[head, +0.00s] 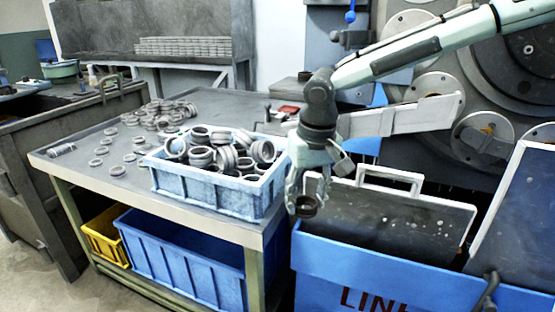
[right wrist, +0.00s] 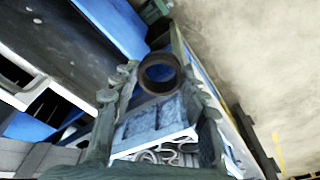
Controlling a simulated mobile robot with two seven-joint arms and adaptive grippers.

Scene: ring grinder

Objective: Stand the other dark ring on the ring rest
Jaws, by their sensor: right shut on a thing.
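My right gripper (head: 306,197) points down and is shut on a dark brown ring (head: 307,212). It holds the ring in the air just off the right front corner of the table, beside the blue crate of rings. In the right wrist view the ring (right wrist: 161,89) sits between the fingertips of the right gripper (right wrist: 160,75), its open hole facing the camera. A small dark thing (head: 305,76) sits on a grey block (head: 290,89) behind my arm; it is too small to tell what it is. I cannot make out the ring rest for certain. My left gripper is not in view.
A light blue crate (head: 205,195) full of grey rings stands on the metal table (head: 92,168), with more rings loose behind and left. Blue (head: 180,262) and yellow (head: 100,238) bins sit below. A blue machine front (head: 420,270) with grey panels stands at right.

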